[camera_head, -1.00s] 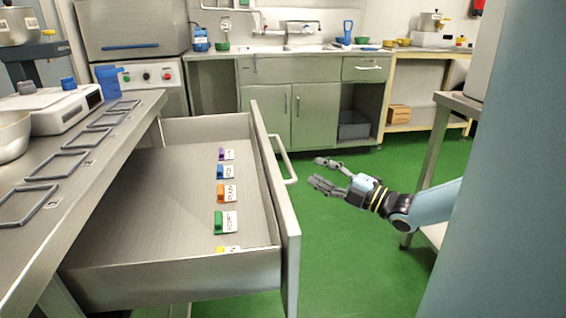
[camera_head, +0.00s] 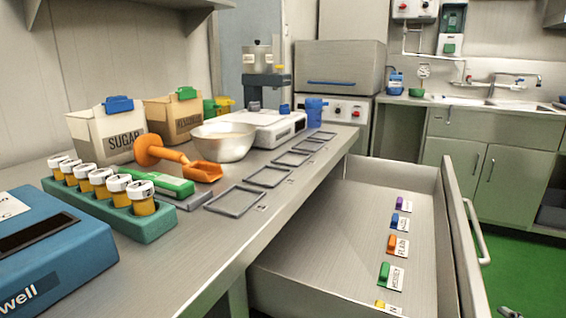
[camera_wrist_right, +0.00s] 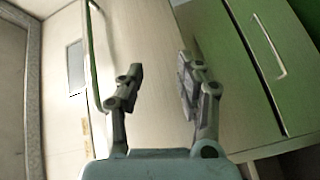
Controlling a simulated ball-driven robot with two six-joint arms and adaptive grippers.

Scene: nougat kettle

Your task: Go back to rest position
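My right gripper (camera_wrist_right: 159,76) is open in the right wrist view, with nothing between its fingers. In the head view only a dark tip of it (camera_head: 509,312) shows at the bottom edge on the right, outside the drawer. My left gripper is in neither current view. The open drawer (camera_head: 462,240) juts out under the counter. In it lie several tags with coloured clips, among them a purple one (camera_head: 400,202), an orange one (camera_head: 392,242) and a green one (camera_head: 385,272).
The counter (camera_head: 225,240) holds a steel bowl (camera_head: 222,142), a sugar box (camera_head: 105,135), an orange scoop (camera_head: 204,172), a green rack (camera_head: 150,222) of capped jars, empty frames (camera_head: 236,199) and a blue device (camera_head: 50,250). Green floor (camera_head: 508,270) is clear beyond the drawer.

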